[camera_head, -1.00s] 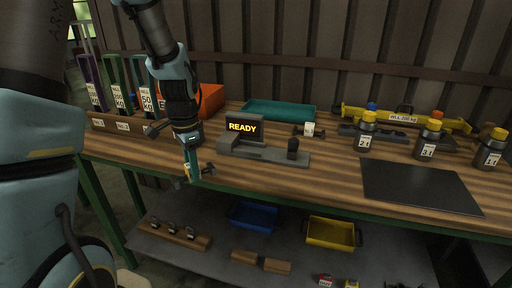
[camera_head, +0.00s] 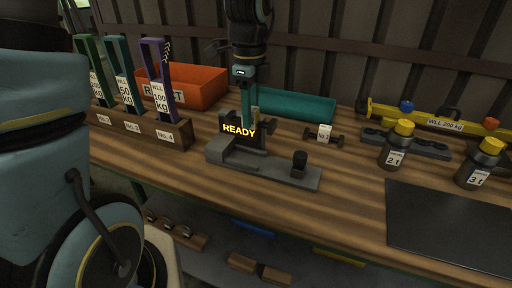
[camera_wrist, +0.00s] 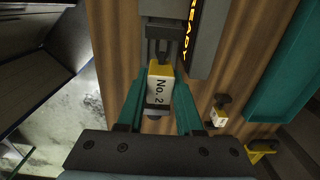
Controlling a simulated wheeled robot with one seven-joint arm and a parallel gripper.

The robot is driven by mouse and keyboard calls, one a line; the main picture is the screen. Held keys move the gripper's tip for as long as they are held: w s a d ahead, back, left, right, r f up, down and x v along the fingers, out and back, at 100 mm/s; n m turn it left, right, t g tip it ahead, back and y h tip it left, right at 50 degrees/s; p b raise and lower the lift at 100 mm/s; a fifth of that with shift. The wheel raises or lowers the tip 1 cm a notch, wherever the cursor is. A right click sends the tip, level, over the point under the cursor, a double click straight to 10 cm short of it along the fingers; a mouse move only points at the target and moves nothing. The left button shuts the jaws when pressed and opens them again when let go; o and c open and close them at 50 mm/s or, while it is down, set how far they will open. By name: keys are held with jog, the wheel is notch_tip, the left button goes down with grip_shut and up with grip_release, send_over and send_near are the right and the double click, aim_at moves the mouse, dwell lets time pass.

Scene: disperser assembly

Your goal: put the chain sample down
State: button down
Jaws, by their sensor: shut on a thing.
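My gripper (camera_wrist: 160,104) has its two teal fingers shut on a chain sample (camera_wrist: 160,88) with a white "No. 2" tag and a yellow edge. In the head view my gripper (camera_head: 248,112) points down at the tester's "READY" display (camera_head: 239,130), and the sample is mostly hidden there. In the wrist view the sample lies in line with the grey tester (camera_wrist: 166,14); I cannot tell whether they touch. The tester's base (camera_head: 265,168) has a dark knob at its right end. A second tagged sample (camera_head: 324,134) lies on the bench right of the tester.
An orange reject bin (camera_head: 205,85) and a wooden rack (camera_head: 180,134) of upright tagged slings stand left. A teal tray (camera_head: 300,104) lies behind the tester. A dark mat (camera_head: 450,230) and yellow-capped bottles (camera_head: 396,146) are right. Bare wood lies in front of the tester.

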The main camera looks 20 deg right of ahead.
notch_tip(320, 180, down, 9)
jog(key=shift+p, duration=0.45)
jog(key=shift+f, duration=0.1)
jog(key=shift+f, duration=0.1)
jog(key=shift+f, duration=0.35)
jog(key=shift+s+a+f+b, duration=0.1)
jog(key=shift+f+b, duration=0.05)
jog(key=shift+b, duration=0.15)
